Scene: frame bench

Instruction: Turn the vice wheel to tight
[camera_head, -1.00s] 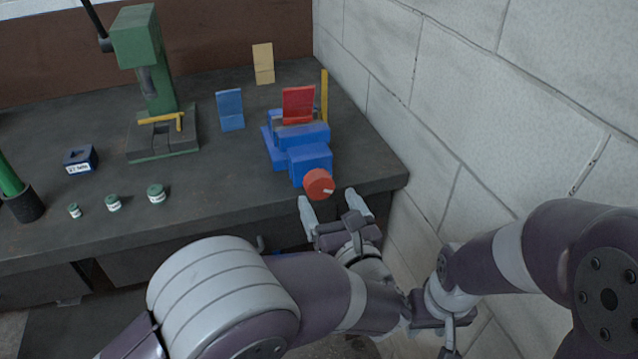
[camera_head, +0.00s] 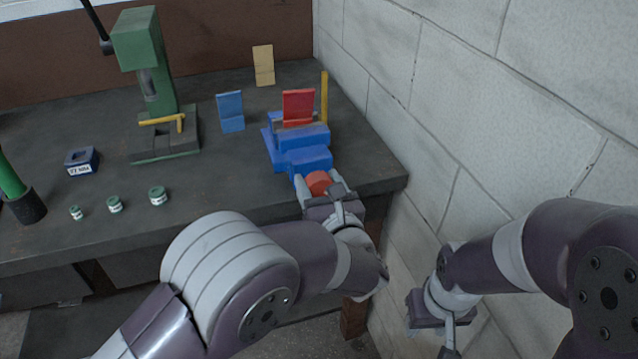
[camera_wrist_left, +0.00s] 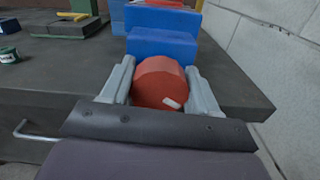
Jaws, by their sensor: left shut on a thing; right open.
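The blue vice (camera_head: 300,143) stands at the right front edge of the bench, with a red piece (camera_head: 298,105) upright in its jaws. Its round red wheel (camera_head: 318,181) faces the front and carries a small white mark, seen low on the right of its face in the left wrist view (camera_wrist_left: 158,84). My left gripper (camera_head: 320,185) is shut on the wheel, one finger on each side of it. My right gripper (camera_head: 445,340) is open, low at the right beside the wall and away from the bench; its fingertips are partly hard to see.
A green press (camera_head: 150,60) stands at the back left of the dark bench (camera_head: 230,165). A blue block (camera_head: 230,110), a tan block (camera_head: 263,65) and a yellow post (camera_head: 324,97) stand near the vice. Small green-topped jars (camera_head: 157,196) sit at left front. A block wall (camera_head: 480,110) closes the right side.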

